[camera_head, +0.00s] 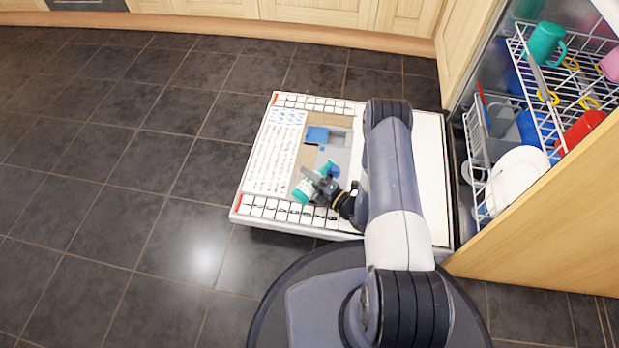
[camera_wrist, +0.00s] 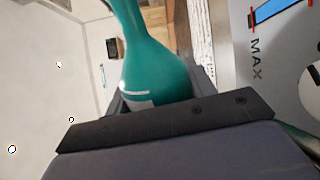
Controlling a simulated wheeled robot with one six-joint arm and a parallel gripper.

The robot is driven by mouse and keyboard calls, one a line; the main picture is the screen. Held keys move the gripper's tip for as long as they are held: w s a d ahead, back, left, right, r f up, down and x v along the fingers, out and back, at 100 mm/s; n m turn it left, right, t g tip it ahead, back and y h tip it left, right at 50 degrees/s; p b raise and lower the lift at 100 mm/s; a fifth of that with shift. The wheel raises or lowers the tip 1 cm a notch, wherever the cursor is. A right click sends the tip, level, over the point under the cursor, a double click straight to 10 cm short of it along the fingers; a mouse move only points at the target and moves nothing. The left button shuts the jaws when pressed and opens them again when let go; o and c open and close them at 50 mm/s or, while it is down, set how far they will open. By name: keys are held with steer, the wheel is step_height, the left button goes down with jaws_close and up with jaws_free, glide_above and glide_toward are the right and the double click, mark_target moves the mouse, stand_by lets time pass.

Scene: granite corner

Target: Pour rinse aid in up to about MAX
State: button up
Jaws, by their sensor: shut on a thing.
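My gripper (camera_head: 322,186) is shut on a teal rinse aid bottle (camera_head: 303,191) with a white label, above the dispenser panel of the open dishwasher door. In the wrist view the bottle (camera_wrist: 158,72) stands behind a dark jaw, which hides its lower part. Its narrower neck runs out of the top edge, so its mouth is not seen. The grey dispenser panel (camera_head: 342,158) has a blue flap (camera_head: 317,134) on it. The MAX mark (camera_wrist: 257,45) and a blue bar (camera_wrist: 280,12) show at the upper right of the wrist view. I cannot tell whether liquid flows.
The open dishwasher door (camera_head: 428,150) lies flat beneath my arm. The dishwasher's white wire rack (camera_head: 518,45), with cups, plates and cutlery, is at the right. A wooden cabinet panel (camera_head: 565,205) stands at the lower right. The dark tiled floor (camera_head: 130,180) is clear at the left.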

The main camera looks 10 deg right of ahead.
stand_by(0.4)
steer(key=shift+f+m, duration=0.3)
steer(key=shift+m, duration=0.2)
steer(key=shift+r+n, duration=0.55)
steer(key=shift+n, duration=0.15)
steer(key=shift+r, duration=0.1)
steer(key=shift+n, duration=0.3)
steer(key=shift+w+d+r+n, duration=0.2)
steer(key=shift+r+n, duration=0.3)
steer(key=shift+n, duration=0.3)
steer(key=r+n, duration=0.1)
steer(key=w+d+r+n+p, duration=0.1)
steer(key=r+n, duration=0.1)
steer(key=r+n+p, duration=0.1)
steer(key=r+n, duration=0.1)
steer(key=shift+w+d, duration=0.2)
steer(key=shift+d, duration=0.15)
